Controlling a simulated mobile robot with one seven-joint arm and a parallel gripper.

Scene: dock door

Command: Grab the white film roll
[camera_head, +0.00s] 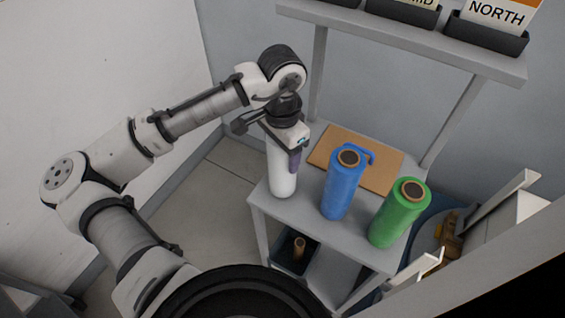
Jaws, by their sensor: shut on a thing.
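The white film roll (283,180) stands upright at the left end of the grey shelf top. My gripper (289,153) comes down over its upper end from above and is shut on it. The roll's top is hidden behind the gripper. The roll's lower end is at the shelf surface; I cannot tell whether it touches.
A blue film roll (342,188) and a green film roll (399,214) stand to the right on the grey shelf (304,205). A brown board (386,181) lies behind them. An upper shelf (440,50) with labelled bins overhangs the back. A dark bin (283,262) sits below.

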